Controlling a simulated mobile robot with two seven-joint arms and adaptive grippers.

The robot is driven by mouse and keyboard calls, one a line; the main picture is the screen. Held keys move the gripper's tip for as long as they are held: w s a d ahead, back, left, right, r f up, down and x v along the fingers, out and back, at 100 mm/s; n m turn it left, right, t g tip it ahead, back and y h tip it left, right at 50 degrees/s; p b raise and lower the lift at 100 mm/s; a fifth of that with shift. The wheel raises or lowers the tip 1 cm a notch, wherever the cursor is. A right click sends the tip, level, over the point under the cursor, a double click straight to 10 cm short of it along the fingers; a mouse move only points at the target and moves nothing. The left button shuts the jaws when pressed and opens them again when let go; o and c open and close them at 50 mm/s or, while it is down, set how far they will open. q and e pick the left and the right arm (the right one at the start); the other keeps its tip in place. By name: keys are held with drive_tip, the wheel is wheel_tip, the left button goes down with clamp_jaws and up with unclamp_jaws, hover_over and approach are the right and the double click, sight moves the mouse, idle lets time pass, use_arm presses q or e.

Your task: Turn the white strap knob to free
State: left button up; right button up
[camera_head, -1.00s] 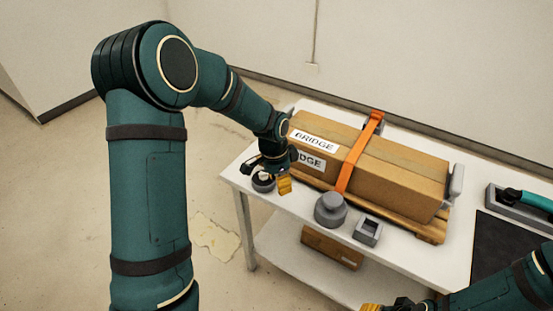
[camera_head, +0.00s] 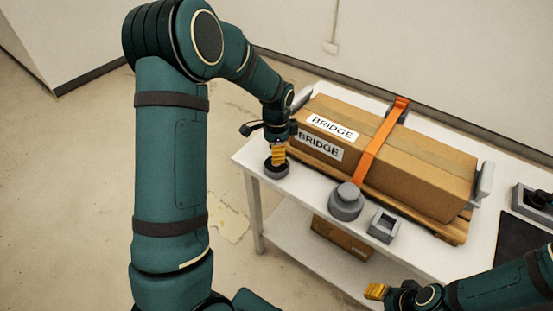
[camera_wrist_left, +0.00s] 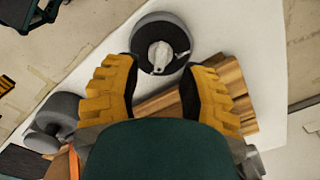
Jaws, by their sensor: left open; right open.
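The white strap knob (camera_wrist_left: 160,55) shows in the left wrist view as a pale handle on a dark disc inside a round grey housing (camera_wrist_left: 141,29). In the head view the housing (camera_head: 276,172) sits at the table's near left corner, with the knob largely hidden by my fingers. My left gripper (camera_head: 279,155) points down just above it. In the left wrist view its yellow fingers (camera_wrist_left: 160,92) are spread with nothing between them, and the knob lies beyond the tips. My right gripper (camera_head: 378,291) is open and empty near the bottom edge.
An orange strap (camera_head: 375,146) crosses a cardboard box labelled BRIDGE (camera_head: 430,157) on a wooden pallet (camera_head: 450,231). A grey stepped cylinder (camera_head: 345,202) and a square grey holder (camera_head: 384,225) stand along the front of the white table (camera_head: 310,192). A black mat lies at right.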

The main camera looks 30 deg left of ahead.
use_arm(q)
drive_tip(key=shift+f, duration=1.4)
drive_tip(key=shift+o, duration=0.2)
clamp_jaws()
